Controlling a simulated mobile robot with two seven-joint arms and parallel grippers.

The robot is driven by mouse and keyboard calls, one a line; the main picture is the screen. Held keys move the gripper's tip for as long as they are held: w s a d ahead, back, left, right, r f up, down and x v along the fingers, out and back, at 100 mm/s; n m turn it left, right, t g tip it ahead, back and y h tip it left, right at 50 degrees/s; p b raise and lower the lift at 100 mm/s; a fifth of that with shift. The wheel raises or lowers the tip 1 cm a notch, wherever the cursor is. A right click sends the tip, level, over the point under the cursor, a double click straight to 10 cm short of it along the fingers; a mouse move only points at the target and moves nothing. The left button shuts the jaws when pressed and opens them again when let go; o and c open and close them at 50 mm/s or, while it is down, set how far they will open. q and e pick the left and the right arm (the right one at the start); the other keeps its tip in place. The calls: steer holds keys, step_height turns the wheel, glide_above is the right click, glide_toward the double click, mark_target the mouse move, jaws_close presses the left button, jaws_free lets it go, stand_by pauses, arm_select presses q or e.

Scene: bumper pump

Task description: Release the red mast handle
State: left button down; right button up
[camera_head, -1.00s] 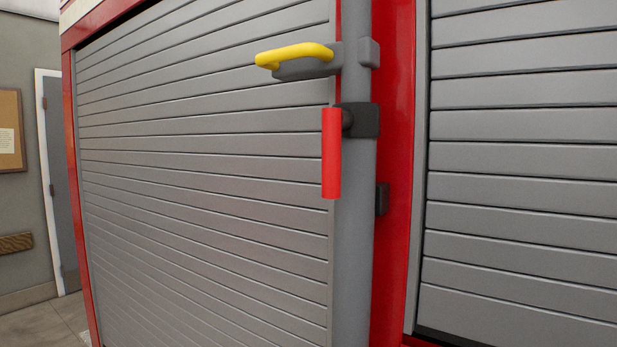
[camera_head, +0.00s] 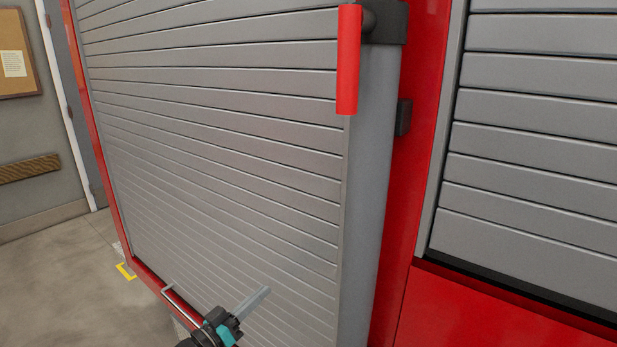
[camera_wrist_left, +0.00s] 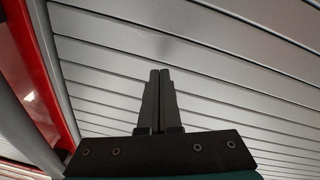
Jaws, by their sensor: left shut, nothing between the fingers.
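The red mast handle (camera_head: 348,62) is an upright red cylinder near the top of the head view. My left gripper (camera_head: 266,291) is low in the head view, well below and left of the handle, in front of the grey shutter. In the left wrist view its two dark fingers (camera_wrist_left: 160,75) are together with nothing between them. The handle does not show in the wrist view. My right gripper is not in view.
The slatted grey shutter (camera_head: 220,130) fills the left and middle, with a red frame. A thin grey bar (camera_head: 182,303) runs near its lower left edge. Another shutter (camera_head: 535,150) is at right. A small dark block (camera_head: 403,117) is behind the mast. Open floor (camera_head: 60,270) lies at left.

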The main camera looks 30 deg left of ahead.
arm_select(q)
step_height(320, 180, up, 21)
steer(key=d+m+t+h, duration=0.2)
steer(key=m+h, duration=0.3)
steer(key=h, duration=0.5)
steer(key=s+d+r+m+g+h, duration=0.3)
steer(key=s+r+m+g+h, duration=0.2)
steer(key=r+m+g+h, duration=0.2)
steer(key=s+d+r+m+g+h+p, duration=0.1)
steer(key=s+d+r+m+g+h, duration=0.2)
steer(key=r+g, duration=0.7)
steer(key=s+m+g+h, duration=0.1)
steer(key=s+m+h, duration=0.1)
steer(key=m+h, duration=0.2)
steer(key=shift+s+d+m+g, duration=0.15)
steer(key=shift+s+m+g, duration=0.15)
steer(key=shift+s, duration=0.05)
steer(key=shift+r, duration=0.1)
steer(key=p, duration=0.4)
glide_toward(348, 62)
step_height(348, 62, up, 4)
steer(key=shift+w+d+f, duration=0.2)
steer(key=shift+w+d, duration=0.1)
steer(key=shift+d, duration=0.45)
steer(key=shift+w+d+f, duration=0.2)
steer(key=shift+w+d, duration=0.1)
steer(key=shift+d, duration=0.4)
